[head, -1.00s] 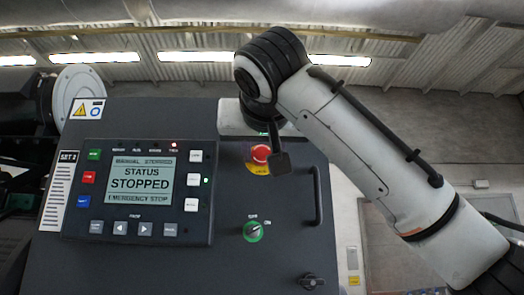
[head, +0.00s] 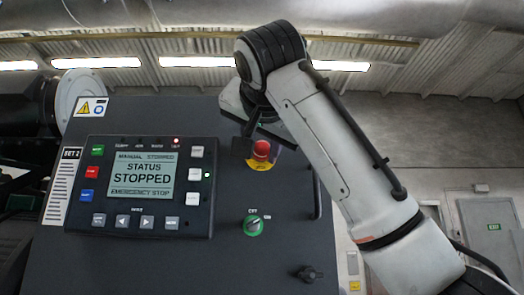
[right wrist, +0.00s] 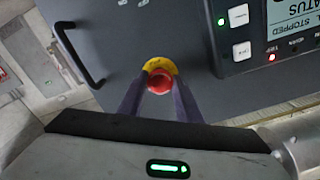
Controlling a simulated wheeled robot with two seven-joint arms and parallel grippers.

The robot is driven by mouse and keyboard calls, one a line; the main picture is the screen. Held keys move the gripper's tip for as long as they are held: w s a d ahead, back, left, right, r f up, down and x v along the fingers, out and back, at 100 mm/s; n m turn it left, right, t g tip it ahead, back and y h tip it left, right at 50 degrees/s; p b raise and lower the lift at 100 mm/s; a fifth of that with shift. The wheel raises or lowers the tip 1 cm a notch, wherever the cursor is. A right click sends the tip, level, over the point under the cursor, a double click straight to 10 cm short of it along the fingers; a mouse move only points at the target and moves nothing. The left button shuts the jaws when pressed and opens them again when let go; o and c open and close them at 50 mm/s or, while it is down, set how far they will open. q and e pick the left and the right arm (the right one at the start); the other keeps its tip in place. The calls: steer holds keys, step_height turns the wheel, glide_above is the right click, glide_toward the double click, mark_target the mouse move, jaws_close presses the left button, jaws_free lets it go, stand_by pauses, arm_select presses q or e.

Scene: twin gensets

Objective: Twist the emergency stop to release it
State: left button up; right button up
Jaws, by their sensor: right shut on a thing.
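The emergency stop is a red mushroom button (head: 261,150) on a yellow backing plate (head: 259,165), on the dark control panel of the genset (head: 290,225). In the right wrist view the red button (right wrist: 160,82) sits between the two dark fingers of my right gripper (right wrist: 158,92), which is shut on it. In the head view a dark finger shows at the button's upper left, and the wrist stands above it. My left gripper is not in view.
Left of the button is a controller with a display (head: 140,180) reading "STATUS STOPPED" and "EMERGENCY STOP"; a red light above it is lit. Below are a green rotary switch (head: 253,225) and a black latch (head: 309,273). A black handle (right wrist: 80,55) stands at the panel's side.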

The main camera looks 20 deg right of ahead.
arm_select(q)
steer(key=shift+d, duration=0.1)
arm_select(e)
steer(key=shift+r+m, duration=0.1)
steer(key=shift+m, duration=1)
steer(key=shift+d+r, duration=0.1)
steer(key=o, duration=1)
steer(key=shift+w, duration=0.1)
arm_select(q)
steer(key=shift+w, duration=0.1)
arm_select(e)
steer(key=shift+o, duration=0.2)
steer(key=shift+s+b, duration=0.25)
steer(key=shift+b, duration=0.05)
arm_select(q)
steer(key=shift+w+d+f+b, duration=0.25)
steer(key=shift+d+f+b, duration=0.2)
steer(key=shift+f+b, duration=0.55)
arm_select(e)
steer(key=v, duration=0.9)
steer(key=shift+s+a, duration=0.2)
steer(key=shift+s, duration=0.2)
